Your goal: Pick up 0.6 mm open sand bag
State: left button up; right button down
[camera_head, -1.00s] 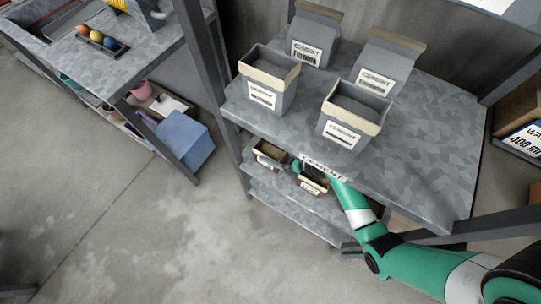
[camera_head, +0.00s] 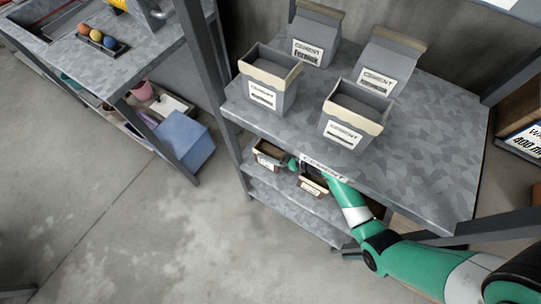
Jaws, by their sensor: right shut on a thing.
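Two small open bags stand on the shelf below the cement shelf: a left bag (camera_head: 268,155) and a right bag (camera_head: 312,186). Their labels are too small to read, so I cannot tell which is the 0.6 mm one. My right arm reaches in from the lower right under the top shelf's front edge. My right gripper (camera_head: 297,165) is at the right bag, shut on it as far as I can see; its fingers are mostly hidden by the shelf edge and the arm. My left gripper is not in view.
The top shelf (camera_head: 420,150) holds open cement bags (camera_head: 269,82) (camera_head: 350,115) and closed ones (camera_head: 314,38) (camera_head: 388,62) above my gripper. A grey post (camera_head: 200,60) stands at the left. A workbench (camera_head: 130,65) and a blue box (camera_head: 185,140) are farther left.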

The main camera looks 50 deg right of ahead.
jog(key=shift+r, duration=0.2)
jog(key=shift+r+p, duration=2.2)
jog(key=shift+r, duration=1.35)
jog(key=s+a+p, duration=0.1)
jog(key=a+p, duration=0.5)
jog(key=a, duration=0.2)
jog(key=s+a+p, duration=0.2)
jog(key=a+p, duration=0.4)
jog(key=a, duration=0.3)
jog(key=shift+s+a, duration=0.3)
